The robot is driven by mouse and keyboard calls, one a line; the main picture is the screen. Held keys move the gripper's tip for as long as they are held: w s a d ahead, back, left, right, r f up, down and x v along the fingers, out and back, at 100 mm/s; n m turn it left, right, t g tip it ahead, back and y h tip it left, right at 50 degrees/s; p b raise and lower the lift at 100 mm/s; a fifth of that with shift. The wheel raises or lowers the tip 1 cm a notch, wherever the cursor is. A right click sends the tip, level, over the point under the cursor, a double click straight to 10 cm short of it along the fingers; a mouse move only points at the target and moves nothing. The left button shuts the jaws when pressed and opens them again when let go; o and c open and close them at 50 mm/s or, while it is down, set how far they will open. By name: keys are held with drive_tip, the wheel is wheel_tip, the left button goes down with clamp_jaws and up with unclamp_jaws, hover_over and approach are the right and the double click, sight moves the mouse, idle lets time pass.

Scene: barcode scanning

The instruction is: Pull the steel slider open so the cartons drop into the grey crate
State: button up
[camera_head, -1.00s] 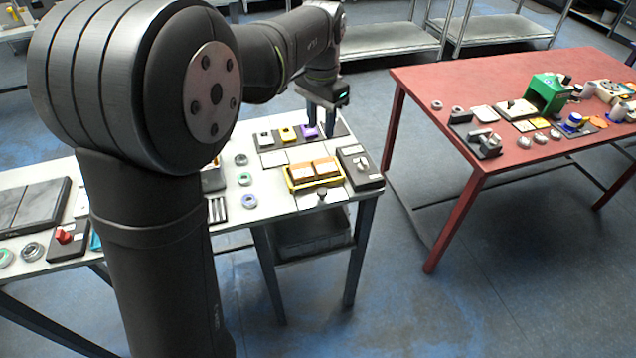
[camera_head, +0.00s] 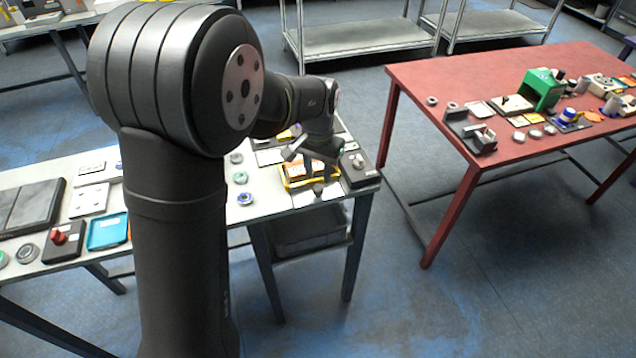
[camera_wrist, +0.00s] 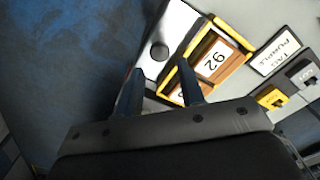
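The steel slider (camera_wrist: 182,22) is a bright plate with a dark round knob (camera_wrist: 158,50), sticking out from a yellow frame (camera_wrist: 190,48). The knob also shows at the table's front edge in the head view (camera_head: 318,188). Two brown cartons with white labels, one reading 92 (camera_wrist: 212,60), sit in the frame; my finger partly covers the other. My gripper (camera_wrist: 160,78) is open and empty, its fingers apart, with the knob in view beyond the gap between the tips. In the head view it hangs over the frame.
A dark box with a switch (camera_head: 357,168) stands right of the frame. Yellow and grey switches (camera_wrist: 271,98) and a "TAG PURPLE" label (camera_wrist: 278,51) lie beside it. Rings (camera_head: 240,177) lie to the left. A red table (camera_head: 440,85) stands apart to the right.

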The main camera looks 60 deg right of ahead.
sight(318, 187)
wheel_tip(318, 187, down, 5)
drive_tip(key=shift+f, duration=0.1)
idle(0.3)
